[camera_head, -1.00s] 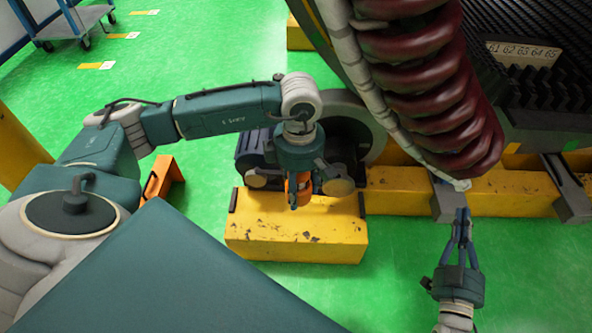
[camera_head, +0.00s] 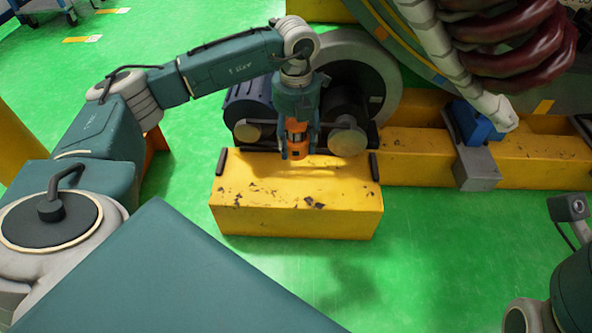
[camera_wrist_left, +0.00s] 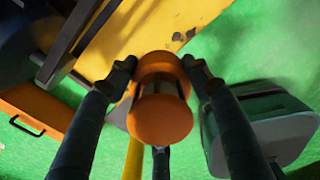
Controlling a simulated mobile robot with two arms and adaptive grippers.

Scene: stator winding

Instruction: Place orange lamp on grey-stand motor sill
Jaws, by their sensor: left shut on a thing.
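My left gripper (camera_head: 297,135) is shut on the orange lamp (camera_head: 297,146). The lamp is a short orange cylinder with a dark, caged middle. In the left wrist view the lamp (camera_wrist_left: 160,119) sits between the two dark fingers (camera_wrist_left: 160,75). In the head view the lamp appears in front of a motor with a grey wheel (camera_head: 388,75), over the back of a worn yellow sill block (camera_head: 297,200). I cannot tell whether it touches the block. The block's yellow top (camera_wrist_left: 120,35) also shows in the wrist view. My right gripper's fingers are out of view.
Short dark bars (camera_head: 221,162) edge the block's top at both ends. A yellow beam (camera_head: 530,160) runs right, with a grey bracket (camera_head: 476,168) and a blue part (camera_head: 472,122). Dark red coils (camera_head: 525,50) hang above. Green floor is clear in front.

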